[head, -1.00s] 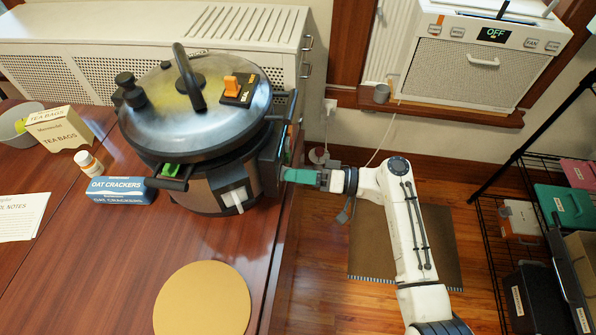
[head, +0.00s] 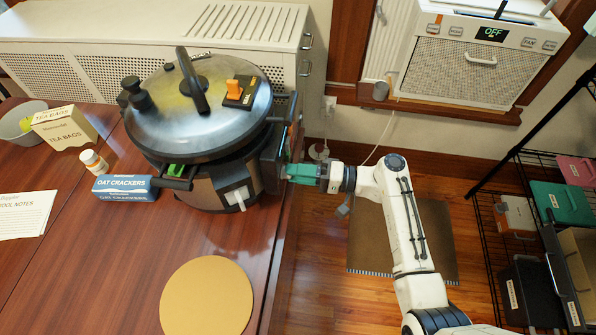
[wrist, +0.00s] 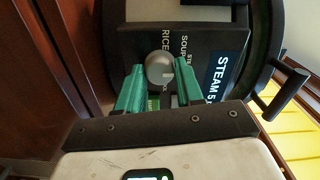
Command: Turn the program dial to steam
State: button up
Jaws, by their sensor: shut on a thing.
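The pressure cooker (head: 205,125) stands on the wooden table with its dark lid on. In the wrist view its control panel (wrist: 205,45) carries labels that read RICE, SOUP and STEAM. The program dial (wrist: 159,70) is a round grey knob with a light pointer mark on its face, pointing to the right in the picture. My gripper (wrist: 157,88) has its green fingers on both sides of the dial, shut on it. In the head view my gripper (head: 300,172) is at the cooker's right side, and the dial is hidden there.
An oat crackers box (head: 125,188), a small bottle (head: 92,161) and a tea bags box (head: 64,128) stand left of the cooker. A round tan mat (head: 207,298) lies in front. A wire shelf (head: 480,215) stands at the right.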

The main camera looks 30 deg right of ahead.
jog(key=shift+d, duration=0.1)
jog(key=o, duration=1)
jog(key=b+v, duration=0.2)
jog(key=v, duration=0.8)
jog(key=shift+s+d, duration=0.2)
jog(key=shift+d, duration=0.1)
jog(key=s+a+f+n+g+h, duration=0.25)
jog(key=s+f+g+h, duration=0.2)
jog(key=s, duration=0.25)
jog(key=s+a+f+n+g+h, duration=0.1)
jog(key=s+a+f+g+h, duration=0.2)
jog(key=s+f, duration=0.3)
jog(key=s+d+r+h, duration=0.1)
jog(key=s+h, duration=0.1)
jog(key=s, duration=0.1)
jog(key=s+d+r+n+g+h, duration=0.1)
jog(key=s+r+h, duration=0.1)
jog(key=s+h, duration=0.1)
jog(key=s+d+r+g+h, duration=0.1)
jog(key=s+d+h, duration=0.1)
jog(key=s, duration=0.2)
jog(key=shift+r, duration=0.35)
